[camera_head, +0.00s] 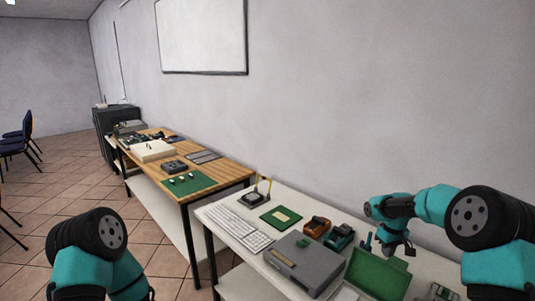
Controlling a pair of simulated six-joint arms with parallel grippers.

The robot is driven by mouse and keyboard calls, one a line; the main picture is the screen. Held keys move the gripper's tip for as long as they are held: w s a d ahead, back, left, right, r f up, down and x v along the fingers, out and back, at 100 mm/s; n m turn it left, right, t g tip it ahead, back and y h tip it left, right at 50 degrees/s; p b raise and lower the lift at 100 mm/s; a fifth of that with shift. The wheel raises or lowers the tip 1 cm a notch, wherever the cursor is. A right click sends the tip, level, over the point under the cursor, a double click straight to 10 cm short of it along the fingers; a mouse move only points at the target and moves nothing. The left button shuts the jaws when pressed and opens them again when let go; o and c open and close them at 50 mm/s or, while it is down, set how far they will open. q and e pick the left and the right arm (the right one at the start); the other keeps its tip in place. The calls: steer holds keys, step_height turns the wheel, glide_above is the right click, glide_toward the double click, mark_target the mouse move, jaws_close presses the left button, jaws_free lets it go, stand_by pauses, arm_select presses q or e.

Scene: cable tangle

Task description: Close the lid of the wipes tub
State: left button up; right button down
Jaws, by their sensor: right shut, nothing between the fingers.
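A green panel that looks like the raised lid (377,274) of the wipes tub stands tilted on the white table at the lower right. A pale part, perhaps the tub's body (345,293), shows at its lower left, cut by the frame's bottom edge. I cannot tell the tub's full shape. My right gripper (408,250) is shut and empty, pointing down just above and behind the panel's upper right edge. I cannot tell if it touches the panel. My left arm shows at the lower left, but its gripper is out of view.
A grey box (303,264) lies left of the green panel. Behind it are an orange-brown device (316,227) and a teal one (340,237). A keyboard (238,228) and green board (281,217) lie farther left. The wall (350,100) runs behind the table.

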steer(key=shift+f, duration=0.2)
steer(key=shift+s+a, duration=0.1)
steer(key=shift+a, duration=0.05)
stand_by(0.3)
steer(key=s+a+r, duration=0.1)
steer(key=s+a, duration=0.6)
steer(key=shift+s+a, duration=0.2)
steer(key=shift+a, duration=0.15)
stand_by(2.5)
steer(key=shift+r, duration=0.15)
steer(key=shift+r, duration=2.85)
